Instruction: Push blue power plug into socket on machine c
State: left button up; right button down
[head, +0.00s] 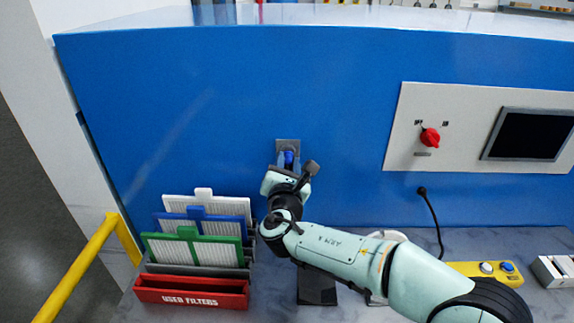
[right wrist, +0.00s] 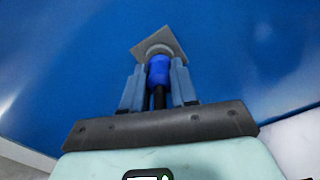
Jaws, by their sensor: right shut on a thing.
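The blue power plug (right wrist: 159,70) is between the two fingers of my right gripper (right wrist: 158,85), which is shut on it. Its black cable runs back between the fingers. The plug's front end is at the round socket (right wrist: 158,49) on a grey square plate; I cannot tell how deep it sits. In the head view the plug (head: 289,158) and right gripper (head: 288,163) are in front of the socket plate (head: 288,145) on the blue machine front (head: 240,100). My left gripper is not in view.
A rack of filters (head: 205,228) and a red used filters box (head: 191,292) stand at the lower left. A control panel (head: 400,130) with a red knob (head: 430,138) and screen is at right. A black cable (head: 433,215) hangs below it. A yellow button box (head: 482,272) lies lower right.

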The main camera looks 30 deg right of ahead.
jog(key=shift+w+d, duration=0.3)
jog(key=shift+w, duration=0.15)
dwell(0.3)
jog(key=c, duration=0.8)
grip_release()
jog(key=b+v, duration=0.2)
jog(key=v, duration=1.1)
jog(key=shift+s+a, duration=0.1)
jog(key=shift+a, duration=0.05)
